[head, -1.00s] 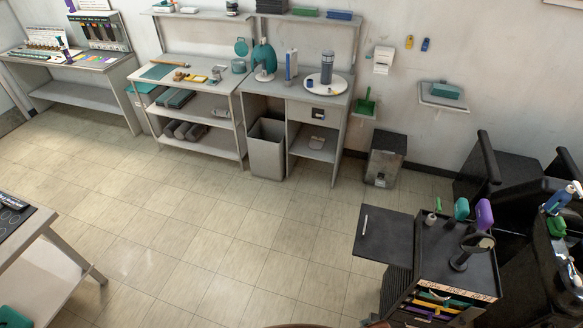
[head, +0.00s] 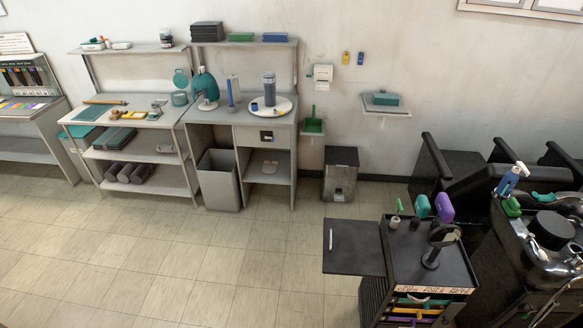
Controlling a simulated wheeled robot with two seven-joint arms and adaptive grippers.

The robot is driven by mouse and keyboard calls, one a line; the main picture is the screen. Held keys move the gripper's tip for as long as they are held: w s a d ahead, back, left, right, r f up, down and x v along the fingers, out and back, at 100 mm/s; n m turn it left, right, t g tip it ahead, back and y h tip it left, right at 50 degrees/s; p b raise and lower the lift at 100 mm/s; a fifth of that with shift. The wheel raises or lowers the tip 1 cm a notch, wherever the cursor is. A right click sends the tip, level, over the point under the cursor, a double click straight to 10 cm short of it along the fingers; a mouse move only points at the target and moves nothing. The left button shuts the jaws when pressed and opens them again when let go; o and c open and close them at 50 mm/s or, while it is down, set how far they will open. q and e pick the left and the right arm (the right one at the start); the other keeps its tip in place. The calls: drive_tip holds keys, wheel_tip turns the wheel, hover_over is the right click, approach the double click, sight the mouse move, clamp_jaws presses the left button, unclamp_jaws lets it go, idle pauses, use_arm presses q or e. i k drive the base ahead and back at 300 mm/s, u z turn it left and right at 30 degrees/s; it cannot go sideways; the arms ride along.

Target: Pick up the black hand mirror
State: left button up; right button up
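A black round mirror (head: 444,236) with a short handle or stem stands upright and slightly tilted on the top of a black cart (head: 404,262) at the lower right. I cannot tell whether it is a hand mirror or a mirror on a stand. A teal round-headed thing with a handle, like a hand mirror (head: 181,77), is at the wall above the left workbench. Neither of my grippers is in view, and nothing holds the black mirror.
Green, teal and purple items (head: 444,208) stand behind the mirror on the cart. A black side shelf (head: 353,247) juts left from it. Black chairs (head: 440,185) and a cluttered stand (head: 510,235) are close on the right. Open tiled floor (head: 200,260) lies left of the cart.

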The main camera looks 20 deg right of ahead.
sight(445, 236)
drive_tip(key=z, duration=1.45)
